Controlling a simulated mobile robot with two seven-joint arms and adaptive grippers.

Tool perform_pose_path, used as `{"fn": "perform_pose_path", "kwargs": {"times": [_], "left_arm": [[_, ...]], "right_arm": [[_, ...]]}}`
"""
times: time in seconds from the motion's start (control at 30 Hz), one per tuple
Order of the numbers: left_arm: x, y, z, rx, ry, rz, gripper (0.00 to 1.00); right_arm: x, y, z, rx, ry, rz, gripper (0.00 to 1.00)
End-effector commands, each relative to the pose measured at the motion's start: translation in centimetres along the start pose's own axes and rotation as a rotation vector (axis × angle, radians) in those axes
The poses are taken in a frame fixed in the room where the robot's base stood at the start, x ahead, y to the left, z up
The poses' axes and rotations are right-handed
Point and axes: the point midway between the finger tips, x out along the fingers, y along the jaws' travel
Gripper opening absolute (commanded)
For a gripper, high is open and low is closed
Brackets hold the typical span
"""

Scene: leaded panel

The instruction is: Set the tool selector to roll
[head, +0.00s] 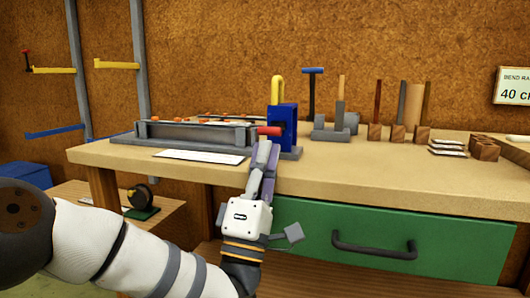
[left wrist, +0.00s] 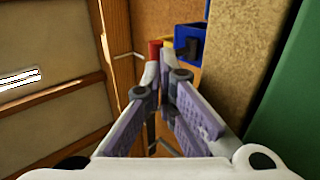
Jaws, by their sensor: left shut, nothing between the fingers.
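A blue upright block (head: 283,125) with a yellow loop on top and a red handle (head: 269,131) sticking out to its left stands near the bench's front edge. I cannot tell for sure whether this is the tool selector, and no "roll" mark is readable. My left gripper (head: 265,150) is shut and empty, its fingertips just below the red handle in the head view. In the left wrist view the red handle (left wrist: 154,49) and blue block (left wrist: 190,40) lie just beyond the fingertips. Contact cannot be told. My right gripper is not in view.
A grey long fixture (head: 195,135) and a white sheet (head: 200,156) lie left of the block on the workbench (head: 400,172). Hammers and wooden-block tools stand behind to the right. A green drawer (head: 450,245) with a dark handle is below right of my gripper.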

Motion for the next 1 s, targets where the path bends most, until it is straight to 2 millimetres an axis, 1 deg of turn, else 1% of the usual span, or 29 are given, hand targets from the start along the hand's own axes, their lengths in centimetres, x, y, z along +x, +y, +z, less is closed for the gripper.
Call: {"fn": "perform_pose_path", "kwargs": {"times": [0.03, 0.13, 0.47, 0.57, 0.7, 1.0], "left_arm": [[0.4, 0.0, 0.0, 0.001, 0.000, 0.001, 0.00], [0.8, 0.0, 0.0, 0.000, 0.000, 0.000, 0.00], [0.8, 0.1, 0.0, 0.000, 0.000, -0.001, 0.00], [1.0, 0.3, 0.0, 0.000, -0.001, -0.011, 0.00], [1.4, 0.6, 0.1, 0.000, -0.002, -0.046, 0.00], [1.6, 0.8, 0.0, 0.001, -0.001, -0.094, 0.00]], "right_arm": [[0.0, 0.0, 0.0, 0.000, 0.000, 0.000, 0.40], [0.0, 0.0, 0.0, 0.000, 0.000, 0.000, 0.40], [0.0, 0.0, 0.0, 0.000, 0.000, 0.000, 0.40], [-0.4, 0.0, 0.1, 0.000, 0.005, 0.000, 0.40], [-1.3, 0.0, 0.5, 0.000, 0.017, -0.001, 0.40], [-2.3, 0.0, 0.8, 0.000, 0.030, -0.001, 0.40]]}}
